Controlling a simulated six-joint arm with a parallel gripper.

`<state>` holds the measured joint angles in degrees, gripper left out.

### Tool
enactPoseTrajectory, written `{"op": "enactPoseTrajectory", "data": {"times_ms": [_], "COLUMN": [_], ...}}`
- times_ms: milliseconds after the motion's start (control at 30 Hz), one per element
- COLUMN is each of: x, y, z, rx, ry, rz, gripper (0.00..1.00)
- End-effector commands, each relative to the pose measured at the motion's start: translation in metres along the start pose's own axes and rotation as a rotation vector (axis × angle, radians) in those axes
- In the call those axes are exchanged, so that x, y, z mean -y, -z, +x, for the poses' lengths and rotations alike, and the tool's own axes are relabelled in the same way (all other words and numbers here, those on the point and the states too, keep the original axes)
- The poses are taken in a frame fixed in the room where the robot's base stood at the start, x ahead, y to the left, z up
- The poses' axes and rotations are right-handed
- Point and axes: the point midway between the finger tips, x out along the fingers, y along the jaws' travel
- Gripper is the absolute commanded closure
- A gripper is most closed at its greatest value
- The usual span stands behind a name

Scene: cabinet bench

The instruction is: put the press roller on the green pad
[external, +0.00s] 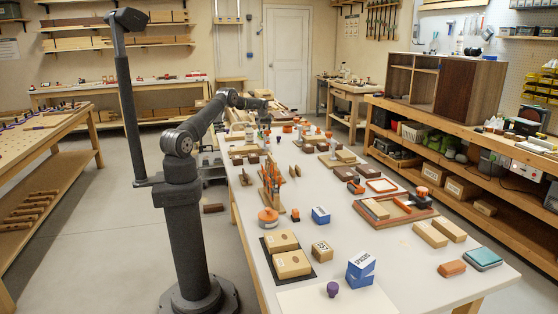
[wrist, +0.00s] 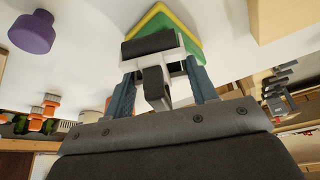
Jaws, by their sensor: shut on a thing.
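In the wrist view my gripper (wrist: 161,78) is shut on the press roller, its two blue-grey fingers on either side of the white frame. The press roller has a dark cylinder (wrist: 148,45) and a dark handle pointing back toward my wrist. The green pad (wrist: 157,17), with a yellow border, shows just beyond the roller and is partly covered by it. I cannot tell whether the roller touches the pad. In the external view my arm reaches toward the far part of the long white bench (external: 405,275); the gripper, roller and pad are too small or hidden there to make out.
In the wrist view a purple round-topped thing (wrist: 32,32) stands at upper left, and a tan block (wrist: 285,18) is at upper right. Several orange-and-white things are at left. In the external view, boxes, trays and blocks crowd much of the bench.

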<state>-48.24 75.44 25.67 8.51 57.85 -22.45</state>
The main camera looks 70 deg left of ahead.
Motion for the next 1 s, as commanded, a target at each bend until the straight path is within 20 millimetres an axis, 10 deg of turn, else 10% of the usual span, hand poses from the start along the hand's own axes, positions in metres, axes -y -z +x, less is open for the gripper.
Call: {"op": "enactPoseTrajectory", "data": {"times_ms": [700,733,800,1000], "x": [0.0,0.0,0.0,0.001], "y": [-0.007,-0.008,-0.009,-0.01], "z": [0.013,0.014,0.015,0.016], "rx": [0.005,0.007,0.008,0.012], "ry": [0.001,0.002,0.002,0.004], "rz": [0.0,0.0,0.001,-0.001], "gripper": [0.79,0.44,0.3,0.26]}}
